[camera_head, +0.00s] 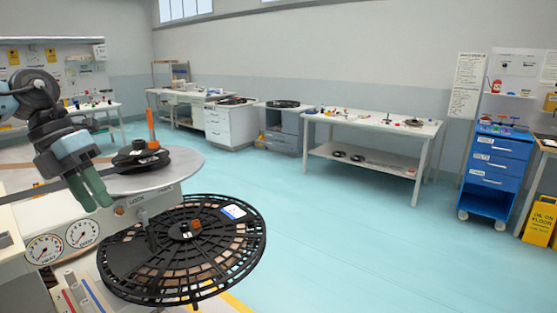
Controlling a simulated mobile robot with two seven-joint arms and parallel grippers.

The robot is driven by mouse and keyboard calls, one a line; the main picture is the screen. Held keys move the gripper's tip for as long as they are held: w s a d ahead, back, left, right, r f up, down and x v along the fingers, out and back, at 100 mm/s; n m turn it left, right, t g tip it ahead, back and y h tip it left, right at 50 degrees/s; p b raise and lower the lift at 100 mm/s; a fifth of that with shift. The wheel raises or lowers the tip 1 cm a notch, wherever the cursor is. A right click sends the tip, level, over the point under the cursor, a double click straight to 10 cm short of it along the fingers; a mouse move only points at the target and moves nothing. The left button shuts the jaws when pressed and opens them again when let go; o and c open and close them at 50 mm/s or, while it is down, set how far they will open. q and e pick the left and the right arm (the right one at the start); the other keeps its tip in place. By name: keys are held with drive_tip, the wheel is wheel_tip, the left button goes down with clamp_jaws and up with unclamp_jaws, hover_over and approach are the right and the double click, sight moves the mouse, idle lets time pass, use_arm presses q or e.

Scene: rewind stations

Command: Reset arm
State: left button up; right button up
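My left arm comes in from the left edge, with a dark wrist and a grey-blue gripper body. My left gripper (97,204) points down with two greenish fingers close side by side. The view does not show clearly whether there is a gap between them, and I see nothing held. It hangs in front of the grey round-ended table top (185,163), left of a black reel (170,162) with an orange post (151,127). A large black slotted wheel (225,255) lies level, lower and to the right of the gripper. My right gripper is out of view.
Two dials (44,249) and a panel marked LOCK are on the station's front. A long white table (400,126) with small items, a blue drawer cart (496,165) and a yellow floor sign (540,220) stand farther off. The turquoise floor between is clear.

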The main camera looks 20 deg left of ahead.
use_arm(q)
drive_tip(key=s+d+f+n+t+h, duration=0.1)
drive_tip(key=d+f+n+t, duration=0.4)
drive_tip(key=f, duration=0.7)
drive_tip(key=s+d+f+n+t+h+p, duration=0.1)
drive_tip(key=f+n+t+h, duration=0.15)
drive_tip(key=f+n, duration=0.7)
drive_tip(key=s+d+f+n+t+h, duration=0.1)
drive_tip(key=s+d+f+n+t, duration=0.25)
drive_tip(key=f, duration=1.05)
drive_tip(key=s+d+f+n+g+y+p, duration=0.1)
drive_tip(key=s+d+f+n+g+y, duration=0.2)
drive_tip(key=s+d+f+n+y, duration=0.4)
drive_tip(key=s+d+f+n, duration=0.8)
drive_tip(key=s+d+f, duration=0.1)
drive_tip(key=s+d, duration=0.1)
drive_tip(key=shift+f+n, duration=0.15)
drive_tip(key=shift+n, duration=0.25)
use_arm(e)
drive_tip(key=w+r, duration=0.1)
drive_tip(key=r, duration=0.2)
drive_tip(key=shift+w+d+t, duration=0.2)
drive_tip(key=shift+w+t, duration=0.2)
use_arm(q)
drive_tip(key=shift+s+d, duration=0.1)
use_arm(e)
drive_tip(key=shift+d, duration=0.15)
